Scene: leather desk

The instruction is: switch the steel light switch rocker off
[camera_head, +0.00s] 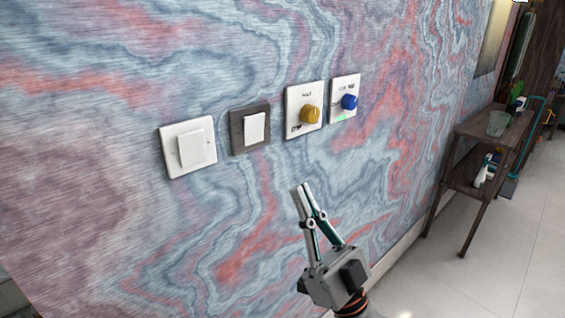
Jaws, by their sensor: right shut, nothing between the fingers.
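A light switch with a dark grey, steel-looking plate (238,140) is on the wall, second from the left in a row. Its white rocker (255,128) faces out from the plate; I cannot tell which way it is tilted. My right gripper (301,188) is below and to the right of this switch, with its fingers pointing up. The fingers are shut and empty, and they appear apart from the switch. My left gripper is not in view.
A white switch (190,149) is left of the dark one. To its right are plates with a yellow knob (309,114) and a blue knob (349,102). A wooden side table (490,130) stands at the right. The marbled wall around the switches is clear.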

